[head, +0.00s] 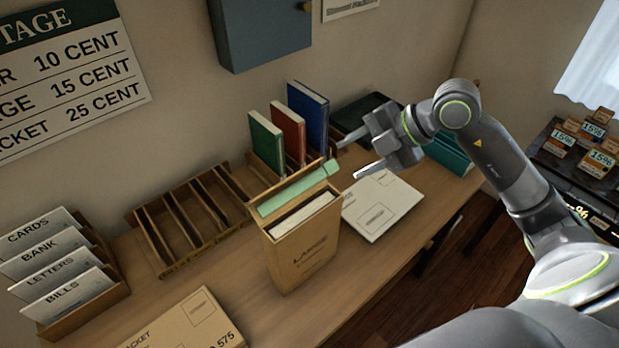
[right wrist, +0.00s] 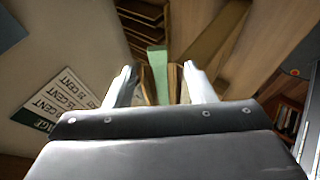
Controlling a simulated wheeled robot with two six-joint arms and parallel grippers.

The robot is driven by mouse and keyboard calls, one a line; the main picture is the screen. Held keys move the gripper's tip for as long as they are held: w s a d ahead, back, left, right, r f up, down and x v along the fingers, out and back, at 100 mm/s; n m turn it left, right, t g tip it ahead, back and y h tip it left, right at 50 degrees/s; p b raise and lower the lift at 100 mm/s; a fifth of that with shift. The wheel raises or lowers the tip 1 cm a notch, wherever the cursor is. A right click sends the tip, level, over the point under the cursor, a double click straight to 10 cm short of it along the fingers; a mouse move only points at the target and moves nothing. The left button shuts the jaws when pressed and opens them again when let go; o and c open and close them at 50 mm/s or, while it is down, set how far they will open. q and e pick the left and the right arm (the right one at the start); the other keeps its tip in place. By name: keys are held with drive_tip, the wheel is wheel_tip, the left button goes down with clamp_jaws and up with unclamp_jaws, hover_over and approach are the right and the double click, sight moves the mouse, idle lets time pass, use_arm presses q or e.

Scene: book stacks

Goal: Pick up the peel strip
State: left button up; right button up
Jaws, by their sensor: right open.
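The peel strip is a pale green band (head: 292,192) along the top flap of an upright brown packet marked LARGE (head: 302,258). Its raised tab end points right, towards my right gripper (head: 347,160). The gripper is open, its two fingers spread just right of the tab and apart from it in the head view. In the right wrist view the green strip (right wrist: 158,72) shows between the open fingers (right wrist: 161,82), with the brown packet edges beside it. Its near end is partly hidden behind the gripper body. My left gripper is not in view.
Red, green and blue books (head: 308,115) stand behind the packet. An empty slotted wooden rack (head: 190,262) and a card sorter (head: 120,290) are to the left. A flat white parcel (head: 400,192) lies below my gripper. Another packet (head: 168,325) lies at the front.

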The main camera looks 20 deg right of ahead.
sight(333, 166)
drive_tip(key=shift+w+a+f+p, duration=0.3)
drive_tip(key=shift+w+a+f, duration=0.1)
drive_tip(key=shift+a, duration=0.15)
drive_tip(key=shift+x, duration=1.55)
drive_tip(key=c, duration=0.9)
